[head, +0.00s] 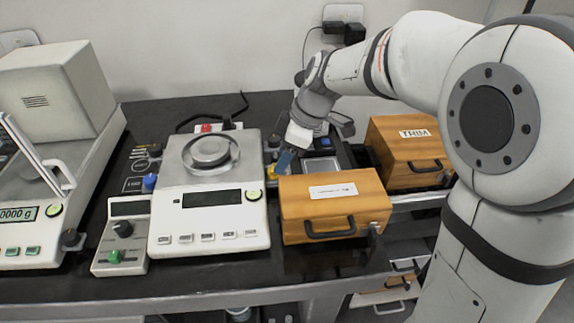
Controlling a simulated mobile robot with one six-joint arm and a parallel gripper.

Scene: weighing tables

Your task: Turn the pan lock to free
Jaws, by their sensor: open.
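A white balance (209,212) with a round metal pan (210,151) stands in the middle of the black bench. Its display is dark. My gripper (283,162) points down to the right of the balance, behind the front wooden box. It is open, and I see nothing held in it. A small yellow part (271,172) shows just left of its fingertips; I cannot tell whether they touch. Which part is the pan lock, and its setting, I cannot tell. Left of the balance is a small control box with a dark dial (123,229) and a green knob (115,256).
A wooden box (290,210) with a handle stands right of the balance; another, labelled TRIM (408,146), stands farther back right. A second balance (30,224) with a lit display is at the left. A blue knob (150,182) and a red knob (207,128) stand near the middle balance.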

